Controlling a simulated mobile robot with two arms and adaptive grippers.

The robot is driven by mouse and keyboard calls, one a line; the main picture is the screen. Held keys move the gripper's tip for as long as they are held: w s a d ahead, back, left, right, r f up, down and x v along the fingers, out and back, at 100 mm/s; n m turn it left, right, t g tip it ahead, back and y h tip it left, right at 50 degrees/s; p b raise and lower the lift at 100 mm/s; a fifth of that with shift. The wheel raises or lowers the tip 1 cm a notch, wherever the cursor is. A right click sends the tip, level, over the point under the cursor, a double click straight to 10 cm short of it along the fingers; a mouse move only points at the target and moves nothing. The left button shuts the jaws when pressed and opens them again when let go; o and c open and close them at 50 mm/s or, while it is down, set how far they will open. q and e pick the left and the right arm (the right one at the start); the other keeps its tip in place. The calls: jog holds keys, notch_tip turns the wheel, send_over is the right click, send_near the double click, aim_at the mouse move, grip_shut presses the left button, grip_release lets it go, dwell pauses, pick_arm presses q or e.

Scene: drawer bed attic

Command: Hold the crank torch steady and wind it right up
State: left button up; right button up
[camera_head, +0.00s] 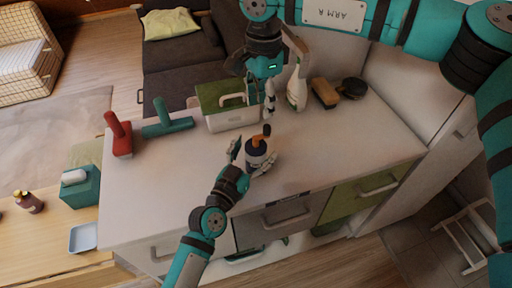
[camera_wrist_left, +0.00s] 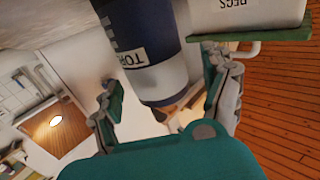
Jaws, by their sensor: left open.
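In the left wrist view the torch (camera_wrist_left: 145,50) shows a blue body, a pale band and a partly hidden label. My left gripper (camera_head: 250,158) is open around it, one finger on each side; the left wrist view (camera_wrist_left: 165,100) shows gaps beside the body. My right gripper (camera_head: 269,106) points down just behind and above the torch, apart from it. Its fingertips are too small to tell whether they are shut.
A box with a green lid (camera_head: 228,107) stands behind; the left wrist view shows its "PEGS" label (camera_wrist_left: 232,5). A red tool (camera_head: 118,135), teal tool (camera_head: 168,124), white bottle (camera_head: 297,90) and brush (camera_head: 324,93) stand around. The counter's (camera_head: 340,140) right side is clear.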

aim_at(267, 126)
pick_arm(q)
jog(key=shift+w+d, duration=0.3)
jog(key=shift+w, duration=0.3)
jog(key=c, duration=1.4)
pick_arm(e)
jog(key=shift+o, duration=0.8)
jog(key=f+m, duration=0.2)
jog(key=d+f+m, duration=0.1)
jog(key=f+m, duration=0.1)
jog(key=f, duration=0.1)
jog(key=f+m, duration=0.3)
jog(key=shift+w+d, duration=0.1)
jog(key=shift+d, duration=0.05)
jog(key=shift+c, duration=0.4)
